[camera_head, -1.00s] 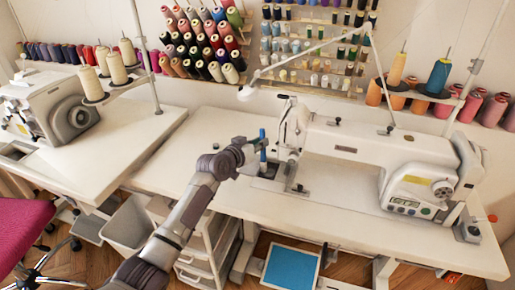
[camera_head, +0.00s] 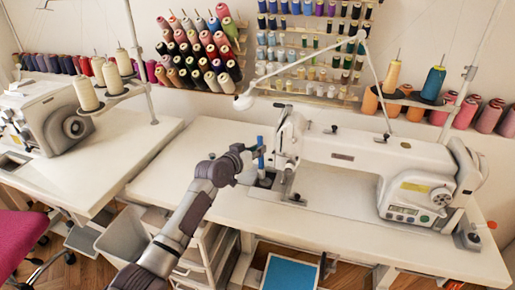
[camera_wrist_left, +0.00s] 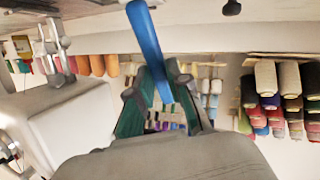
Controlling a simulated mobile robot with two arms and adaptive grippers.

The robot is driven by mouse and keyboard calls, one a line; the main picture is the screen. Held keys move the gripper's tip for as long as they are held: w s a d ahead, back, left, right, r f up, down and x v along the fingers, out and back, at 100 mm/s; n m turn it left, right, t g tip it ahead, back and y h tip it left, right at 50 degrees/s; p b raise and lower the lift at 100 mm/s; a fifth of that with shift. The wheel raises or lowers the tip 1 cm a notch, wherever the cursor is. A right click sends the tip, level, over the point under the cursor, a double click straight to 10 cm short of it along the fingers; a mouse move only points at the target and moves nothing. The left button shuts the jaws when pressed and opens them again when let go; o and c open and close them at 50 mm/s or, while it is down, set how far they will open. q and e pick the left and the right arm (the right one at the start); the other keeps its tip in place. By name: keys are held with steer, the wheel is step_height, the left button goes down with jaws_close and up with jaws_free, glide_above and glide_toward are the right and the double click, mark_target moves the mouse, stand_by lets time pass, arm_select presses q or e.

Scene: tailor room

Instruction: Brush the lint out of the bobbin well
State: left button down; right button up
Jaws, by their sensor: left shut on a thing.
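The white sewing machine (camera_head: 355,152) stands on the middle table. My left gripper (camera_head: 256,160) is at the left of its needle end. It is shut on a slim blue brush (camera_head: 261,148), held roughly upright. In the left wrist view, the blue handle (camera_wrist_left: 147,42) rises between the fingers of my left gripper (camera_wrist_left: 158,85). The brush's lower end is over or at a dark patch (camera_head: 265,181) in the bed beside the presser foot. I cannot tell whether it touches. Lint and the inside of the bobbin well are too small to see. My right gripper is not in view.
A thin white lamp arm (camera_head: 300,72) reaches over the machine, its head (camera_head: 243,103) above my gripper. A second machine (camera_head: 52,118) stands on the left table. Thread racks (camera_head: 205,50) line the back wall. The tabletop (camera_head: 335,215) in front of the machine is clear.

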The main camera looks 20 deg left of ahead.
arm_select(q)
steer(key=shift+s+f+p, duration=0.1)
steer(key=shift+s+p, duration=0.6)
steer(key=shift+s, duration=0.2)
steer(key=shift+s+f+p, duration=0.1)
steer(key=shift+s+p, duration=0.5)
steer(key=shift+s, duration=0.2)
step_height(320, 180, up, 7)
steer(key=a+p, duration=0.1)
steer(key=p, duration=0.5)
steer(key=shift+w, duration=0.1)
